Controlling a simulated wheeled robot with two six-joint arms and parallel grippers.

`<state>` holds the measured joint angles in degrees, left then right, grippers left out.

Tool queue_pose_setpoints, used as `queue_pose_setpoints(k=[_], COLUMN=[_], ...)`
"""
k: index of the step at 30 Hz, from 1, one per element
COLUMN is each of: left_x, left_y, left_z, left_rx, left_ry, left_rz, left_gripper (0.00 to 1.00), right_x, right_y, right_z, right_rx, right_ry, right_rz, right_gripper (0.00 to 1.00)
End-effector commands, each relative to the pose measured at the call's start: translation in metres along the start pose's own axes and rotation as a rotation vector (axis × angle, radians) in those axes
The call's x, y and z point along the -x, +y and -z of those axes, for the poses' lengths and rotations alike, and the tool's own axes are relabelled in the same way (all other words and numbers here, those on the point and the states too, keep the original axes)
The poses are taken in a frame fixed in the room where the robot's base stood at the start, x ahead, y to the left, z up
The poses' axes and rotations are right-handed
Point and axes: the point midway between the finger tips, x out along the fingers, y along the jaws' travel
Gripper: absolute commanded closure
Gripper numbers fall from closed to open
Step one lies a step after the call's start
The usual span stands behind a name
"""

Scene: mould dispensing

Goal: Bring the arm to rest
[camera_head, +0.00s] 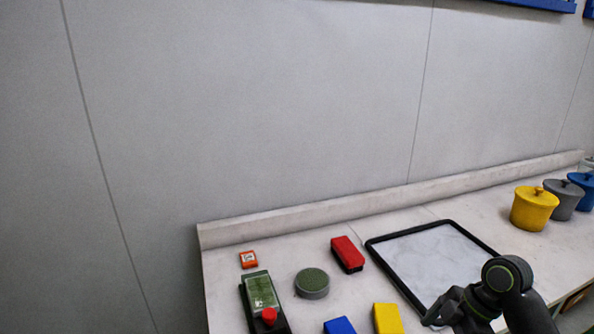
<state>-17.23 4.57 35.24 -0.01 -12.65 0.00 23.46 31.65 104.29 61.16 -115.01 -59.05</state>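My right arm comes in from the bottom right. Its dark gripper (440,312) is over the near part of a black square frame (384,262) that lies on the light table. I see nothing clearly held in it, and its fingers are too dark and small to tell whether they are open. My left gripper is not in view.
A red block (347,254), a green-topped round disc (312,283), a device with a green screen (261,291), a small orange item (248,260), a blue block (340,326) and a yellow block (387,318) lie left of the frame. Lidded pots (533,209) stand at the back right.

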Motion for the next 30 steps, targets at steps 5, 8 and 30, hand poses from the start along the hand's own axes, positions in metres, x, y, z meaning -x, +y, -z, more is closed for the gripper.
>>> queue_pose_setpoints(k=[5,8,30], left_x=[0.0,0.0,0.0], left_y=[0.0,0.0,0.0], left_z=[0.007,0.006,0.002], left_rx=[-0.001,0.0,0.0], left_ry=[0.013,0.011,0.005], left_rz=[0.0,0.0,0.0], left_gripper=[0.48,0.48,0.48], right_x=[-0.017,-0.028,-0.117], right_y=[-0.011,-0.018,-0.17], right_z=[-0.005,-0.008,-0.056], right_rx=[-0.067,-0.121,-1.018], right_ry=[-0.013,-0.024,-0.124], right_rz=[-0.014,-0.029,-0.396], right_gripper=[0.0,0.0,0.0])
